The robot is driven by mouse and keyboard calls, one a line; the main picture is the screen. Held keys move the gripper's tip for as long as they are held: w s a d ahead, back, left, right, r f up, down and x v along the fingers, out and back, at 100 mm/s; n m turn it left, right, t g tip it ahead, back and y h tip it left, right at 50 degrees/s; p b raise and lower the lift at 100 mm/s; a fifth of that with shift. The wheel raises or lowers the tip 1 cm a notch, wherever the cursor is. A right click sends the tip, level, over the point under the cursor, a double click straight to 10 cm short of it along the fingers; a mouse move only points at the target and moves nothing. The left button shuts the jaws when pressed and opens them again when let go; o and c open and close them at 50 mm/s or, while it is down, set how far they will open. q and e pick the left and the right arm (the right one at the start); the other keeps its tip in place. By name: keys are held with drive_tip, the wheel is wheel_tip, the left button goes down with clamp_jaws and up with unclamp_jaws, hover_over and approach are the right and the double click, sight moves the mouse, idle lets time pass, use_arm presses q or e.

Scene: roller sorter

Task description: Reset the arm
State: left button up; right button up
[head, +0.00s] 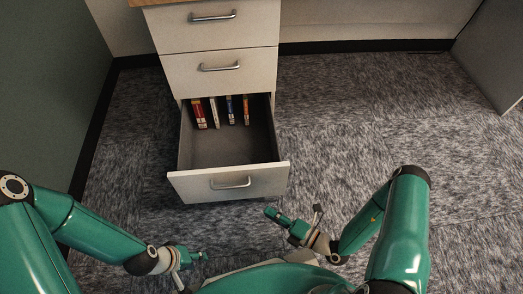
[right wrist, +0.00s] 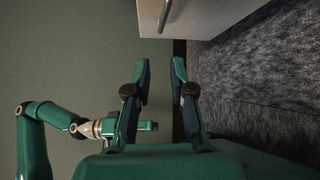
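My right arm bends in from the lower right of the head view. Its gripper (head: 293,212) is in front of the open drawer, with its fingers apart and nothing between them. In the right wrist view the two fingers of this gripper (right wrist: 160,72) are also spread and empty. My left arm comes in from the left, and its gripper (head: 198,257) is low in the head view, left of the right gripper. It also shows side-on in the right wrist view (right wrist: 150,126). Its finger gap is not clear, and I see no object at it.
A white cabinet (head: 215,38) stands ahead with its bottom drawer (head: 200,188) pulled out. Several books (head: 230,110) stand at the drawer's back. Carpet (head: 370,130) is clear on the right. A dark green wall (head: 45,90) is at the left.

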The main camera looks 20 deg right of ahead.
drive_tip(key=s+a+r+n+g+y, duration=0.4)
drive_tip(key=s+a+n+g+y, duration=0.2)
drive_tip(key=s+a+n+g, duration=0.6)
drive_tip(key=s+d+f+n+g+h, duration=0.2)
drive_tip(key=s+d+n+g+h, duration=0.4)
drive_tip(key=n, duration=0.8)
drive_tip(key=w+d+f+n+h, duration=0.1)
drive_tip(key=d+f+n+h, duration=0.25)
drive_tip(key=n, duration=0.45)
drive_tip(key=w+r+n+t+h, duration=0.3)
drive_tip(key=w+n+t, duration=0.2)
drive_tip(key=w+n, duration=0.5)
wheel_tip(320, 180, up, 34)
drive_tip(key=m+p, duration=0.1)
drive_tip(key=p, duration=3.3)
drive_tip(key=shift+d+r+p, duration=0.15)
drive_tip(key=shift+d+p, duration=0.2)
drive_tip(key=shift+d, duration=0.1)
